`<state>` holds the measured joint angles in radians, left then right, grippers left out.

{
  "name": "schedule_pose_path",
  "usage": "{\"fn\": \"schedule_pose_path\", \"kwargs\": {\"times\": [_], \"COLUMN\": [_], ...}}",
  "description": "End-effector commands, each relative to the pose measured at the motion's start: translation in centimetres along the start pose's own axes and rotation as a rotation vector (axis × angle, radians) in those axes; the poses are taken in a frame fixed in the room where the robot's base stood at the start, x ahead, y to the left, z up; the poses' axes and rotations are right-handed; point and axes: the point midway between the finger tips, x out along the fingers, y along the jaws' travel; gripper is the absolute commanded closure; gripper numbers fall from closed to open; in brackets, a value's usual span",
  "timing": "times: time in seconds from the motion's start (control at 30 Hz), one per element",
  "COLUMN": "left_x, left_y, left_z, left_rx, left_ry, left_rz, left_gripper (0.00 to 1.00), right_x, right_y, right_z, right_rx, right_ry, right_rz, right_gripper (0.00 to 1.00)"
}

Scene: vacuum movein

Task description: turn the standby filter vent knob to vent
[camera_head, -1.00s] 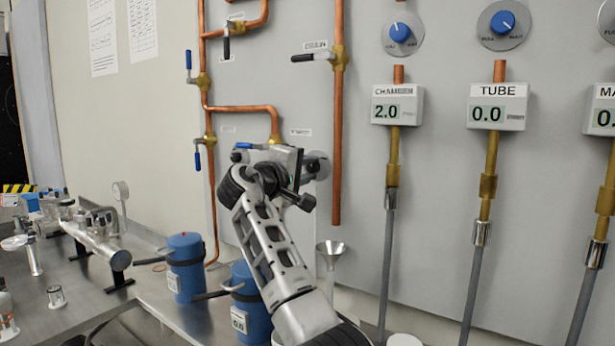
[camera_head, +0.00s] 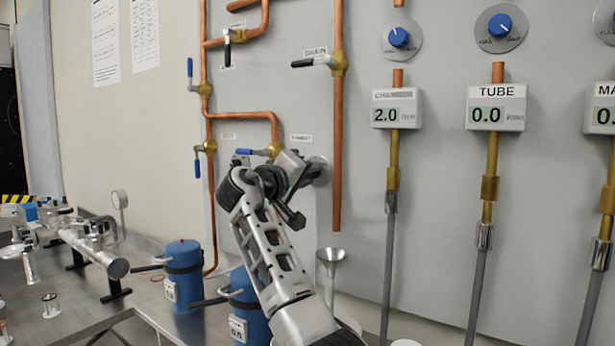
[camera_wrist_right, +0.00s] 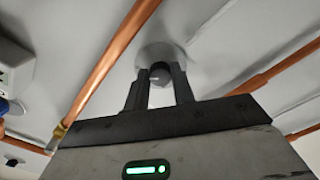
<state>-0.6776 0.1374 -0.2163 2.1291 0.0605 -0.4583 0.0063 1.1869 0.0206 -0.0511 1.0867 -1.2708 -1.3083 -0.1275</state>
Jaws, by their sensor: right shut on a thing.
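My right gripper (camera_wrist_right: 159,78) is shut on a small dark knob (camera_wrist_right: 160,70) on the grey wall panel. In the right wrist view one finger stands on each side of the knob, in front of a pale round plate (camera_wrist_right: 158,52). In the head view my right gripper (camera_head: 310,172) reaches the panel just left of the long copper drain pipe. The knob is mostly hidden there; part of its round grey plate (camera_head: 322,172) shows. I cannot read the knob's setting. My left gripper is not in view.
The vertical copper pipe (camera_head: 337,190) runs close to the right of my gripper. A blue-handled valve (camera_head: 258,152) sits just to its left. Blue canisters (camera_head: 184,278) and a metal funnel (camera_head: 331,258) stand below. Gauges and blue dials (camera_head: 399,38) are farther right.

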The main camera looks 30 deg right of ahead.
Motion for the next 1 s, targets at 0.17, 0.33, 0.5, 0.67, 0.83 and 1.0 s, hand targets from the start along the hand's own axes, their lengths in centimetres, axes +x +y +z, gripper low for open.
{"fn": "schedule_pose_path", "kwargs": {"times": [0.17, 0.33, 0.5, 0.67, 0.83, 1.0], "left_x": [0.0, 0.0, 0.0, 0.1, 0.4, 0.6], "left_y": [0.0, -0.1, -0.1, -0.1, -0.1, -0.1], "left_z": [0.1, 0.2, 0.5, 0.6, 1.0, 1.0], "left_rx": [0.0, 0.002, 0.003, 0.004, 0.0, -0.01], "left_ry": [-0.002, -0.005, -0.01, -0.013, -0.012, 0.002], "left_rz": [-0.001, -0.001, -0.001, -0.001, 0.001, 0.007], "left_gripper": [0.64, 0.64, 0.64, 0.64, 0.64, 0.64], "right_x": [0.0, 0.0, 0.0, -0.2, -2.2, -6.2], "right_y": [-0.1, -0.1, -0.1, -0.1, -0.2, -0.3], "right_z": [0.0, 0.0, 0.0, 0.0, 0.0, 0.1], "right_rx": [0.002, 0.001, 0.0, 0.0, 0.002, 0.002], "right_ry": [-0.002, -0.001, -0.001, 0.0, 0.002, 0.003], "right_rz": [-0.003, -0.003, -0.002, -0.001, -0.002, -0.004], "right_gripper": [0.98, 0.53, 0.53, 0.53, 0.53, 0.53]}}
